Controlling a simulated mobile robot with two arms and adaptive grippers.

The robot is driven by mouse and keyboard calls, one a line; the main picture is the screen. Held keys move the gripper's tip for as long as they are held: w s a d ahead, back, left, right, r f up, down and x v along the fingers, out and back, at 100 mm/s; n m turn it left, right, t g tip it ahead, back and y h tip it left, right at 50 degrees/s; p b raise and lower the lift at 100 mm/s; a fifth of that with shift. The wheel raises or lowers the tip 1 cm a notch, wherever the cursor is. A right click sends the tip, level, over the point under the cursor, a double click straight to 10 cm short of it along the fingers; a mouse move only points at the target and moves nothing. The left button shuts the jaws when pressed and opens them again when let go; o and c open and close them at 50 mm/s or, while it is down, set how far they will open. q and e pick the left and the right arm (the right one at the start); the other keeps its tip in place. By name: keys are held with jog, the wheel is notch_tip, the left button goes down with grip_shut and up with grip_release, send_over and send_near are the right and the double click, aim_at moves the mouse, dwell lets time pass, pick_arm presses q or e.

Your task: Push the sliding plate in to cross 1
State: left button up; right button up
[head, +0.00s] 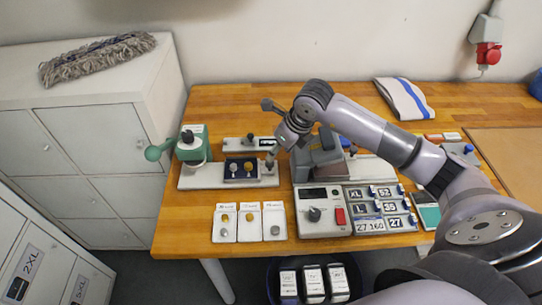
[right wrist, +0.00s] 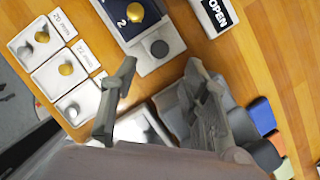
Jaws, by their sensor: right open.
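The dark blue sliding plate (head: 241,168) lies in a long white base (head: 203,177) near the table's left end. It carries a silver and a gold round piece; its gold piece (right wrist: 136,12) and a printed 2 show at the top of the right wrist view. At the plate's right end is a light block with a dark round knob (right wrist: 158,48). My right gripper (head: 279,151) is open and empty, above and just right of the plate. Its fingers (right wrist: 162,98) are spread; contact with the block is not visible. I cannot make out cross 1. My left gripper is not in view.
A green press (head: 192,148) stands at the base's left end. White cards with buttons (head: 249,222) and a grey control box (head: 323,212) with a red switch lie in front. A grey device (head: 321,158) is close right of my gripper. Free wood lies behind.

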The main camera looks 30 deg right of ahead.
aim_at(272, 163)
jog(key=p+x, duration=0.1)
jog(key=x, duration=0.4)
jog(key=shift+s, duration=0.1)
jog(key=shift+p+x, duration=0.3)
jog(key=shift+x, duration=0.65)
jog(key=shift+a+f, duration=0.1)
jog(key=shift+f, duration=0.2)
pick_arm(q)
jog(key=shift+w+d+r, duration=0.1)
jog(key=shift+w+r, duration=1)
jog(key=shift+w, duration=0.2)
pick_arm(e)
jog(key=shift+w, duration=0.2)
grip_shut()
